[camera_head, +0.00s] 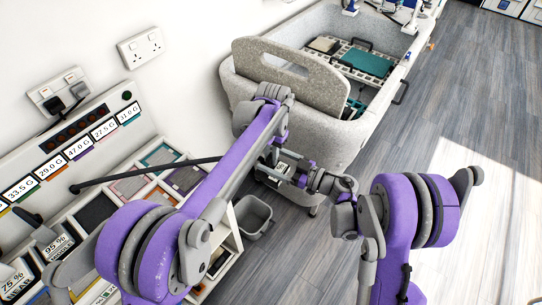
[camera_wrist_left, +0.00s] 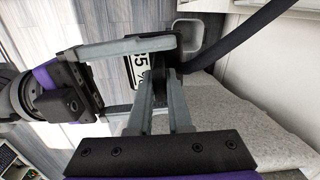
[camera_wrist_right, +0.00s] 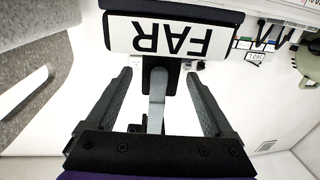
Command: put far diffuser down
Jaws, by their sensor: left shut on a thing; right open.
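A dark piece with a white plate marked FAR (camera_wrist_right: 172,40), which I take for the far diffuser, shows upside down in the right wrist view. My left gripper (camera_wrist_left: 160,92) is shut on a dark part of it, beside a white label with digits. In the head view the white plate (camera_head: 275,172) shows small, and the grip there is largely hidden by arm links. My right gripper (camera_wrist_right: 158,88) is open. Its fingers stand on both sides of a grey and dark upright part below the plate; I cannot tell whether they touch it.
A speckled grey tub (camera_head: 325,140) stands behind the grippers. A grey bin (camera_head: 254,216) is on the floor below. A black rod (camera_head: 150,172) crosses above the labelled tray unit (camera_head: 95,205) at left. Wall sockets (camera_head: 141,47) are at upper left. The floor at right is clear.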

